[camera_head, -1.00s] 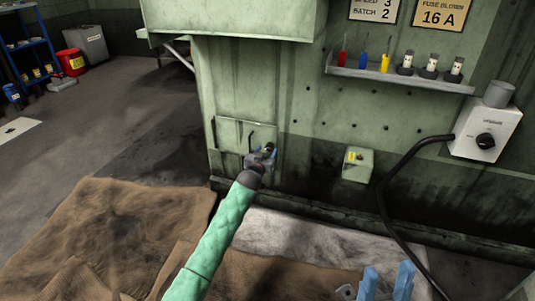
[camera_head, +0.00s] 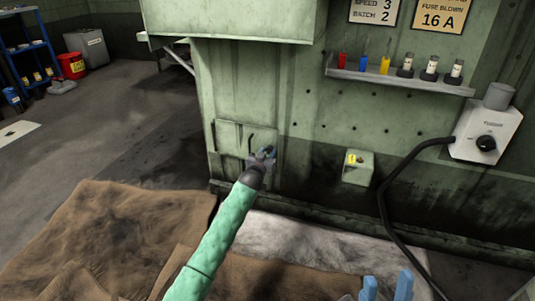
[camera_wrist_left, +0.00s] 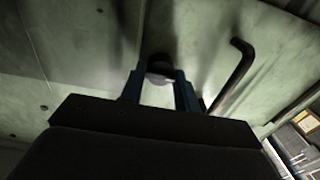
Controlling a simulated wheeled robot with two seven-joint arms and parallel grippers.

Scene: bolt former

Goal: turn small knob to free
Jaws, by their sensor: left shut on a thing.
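A green panel door (camera_head: 230,138) with a dark bent handle (camera_head: 251,140) is on the lower front of the green machine. My left gripper (camera_head: 266,154) is at the right side of this door. In the left wrist view its blue fingers (camera_wrist_left: 160,88) are shut on a small round dark knob (camera_wrist_left: 159,68). The bent handle (camera_wrist_left: 236,75) stands just right of the fingers, apart from them. In the head view the knob is mostly hidden by the gripper. My right gripper (camera_head: 387,286) shows only its blue fingertips, apart and empty, at the bottom edge.
A shelf (camera_head: 400,80) holds red, blue and yellow handled tools and several small jars. A small green box (camera_head: 357,167) and a white switch box (camera_head: 485,132) with a black cable (camera_head: 385,200) are to the right. Brown cloth (camera_head: 110,235) covers the floor in front.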

